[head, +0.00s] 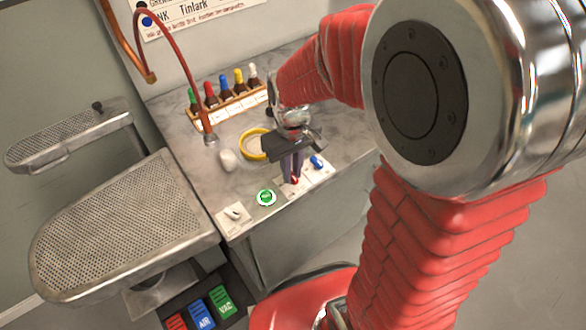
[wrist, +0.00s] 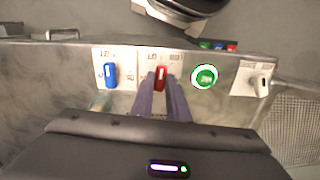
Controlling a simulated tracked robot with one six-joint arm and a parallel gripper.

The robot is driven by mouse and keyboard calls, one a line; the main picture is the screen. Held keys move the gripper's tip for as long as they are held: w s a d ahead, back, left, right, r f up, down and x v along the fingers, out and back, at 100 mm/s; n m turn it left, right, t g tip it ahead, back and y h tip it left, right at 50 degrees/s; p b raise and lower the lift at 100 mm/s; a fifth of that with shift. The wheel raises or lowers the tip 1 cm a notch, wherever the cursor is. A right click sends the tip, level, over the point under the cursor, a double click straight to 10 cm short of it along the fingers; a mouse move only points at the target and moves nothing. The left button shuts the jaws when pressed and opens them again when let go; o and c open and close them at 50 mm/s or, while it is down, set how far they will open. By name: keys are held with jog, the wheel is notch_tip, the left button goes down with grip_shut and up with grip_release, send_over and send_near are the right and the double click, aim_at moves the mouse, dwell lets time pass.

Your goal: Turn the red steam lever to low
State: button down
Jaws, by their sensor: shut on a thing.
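The red steam lever (wrist: 160,74) stands on a white plate (wrist: 172,50) with small printed marks, too small to read surely. In the wrist view it points almost straight up the picture, with a slight lean. My gripper (wrist: 160,84) has its two purple fingers on either side of the lever and is shut on it. In the head view my gripper (head: 292,172) reaches down to the counter's front edge, and only a bit of the red lever (head: 295,180) shows below the fingers.
A blue lever (wrist: 110,75) is on the left of the red one in the wrist view, a green lit button (wrist: 204,76) on the right, then a white switch plate (wrist: 258,78). Bottles in a rack (head: 230,105), a yellow ring (head: 251,146) and a hose (head: 186,55) stand behind.

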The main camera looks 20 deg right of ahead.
jog(key=m, duration=0.4)
jog(key=shift+d, duration=0.1)
jog(key=shift+m, duration=1.9)
jog(key=shift+w, duration=0.1)
jog(key=c, duration=1.7)
grip_release()
jog(key=shift+r, duration=0.1)
notch_tip(320, 180, up, 14)
jog(key=shift+f, duration=0.2)
